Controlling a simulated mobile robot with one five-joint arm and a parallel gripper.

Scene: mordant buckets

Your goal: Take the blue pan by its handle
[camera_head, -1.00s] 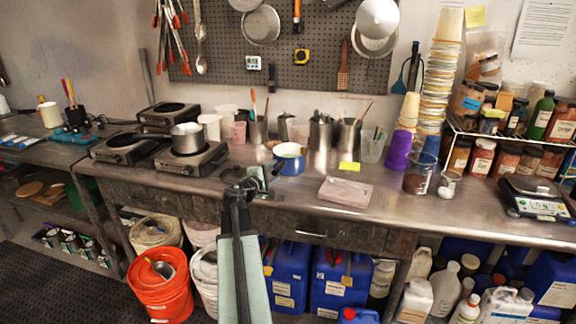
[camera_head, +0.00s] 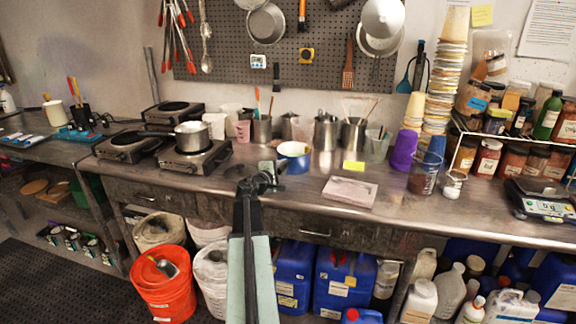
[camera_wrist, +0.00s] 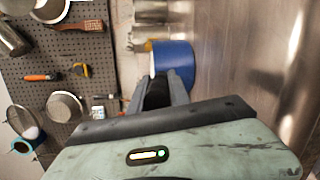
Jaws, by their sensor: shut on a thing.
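The blue pan (camera_head: 298,164), with a pale inside, sits upright on the metal counter (camera_head: 225,184) right of the hot plates. My gripper (camera_head: 272,169) is at the pan's near left side, at counter height, where the handle is. It is shut on the handle, which is mostly hidden by the fingers. In the wrist view the blue wall of the pan (camera_wrist: 180,58) shows just beyond my fingertips (camera_wrist: 165,82). I cannot tell whether the pan is lifted at all.
Metal jugs (camera_head: 326,132) stand behind the pan. A hot plate with a silver pot (camera_head: 191,136) is to the left. Bare counter lies in front of the pan.

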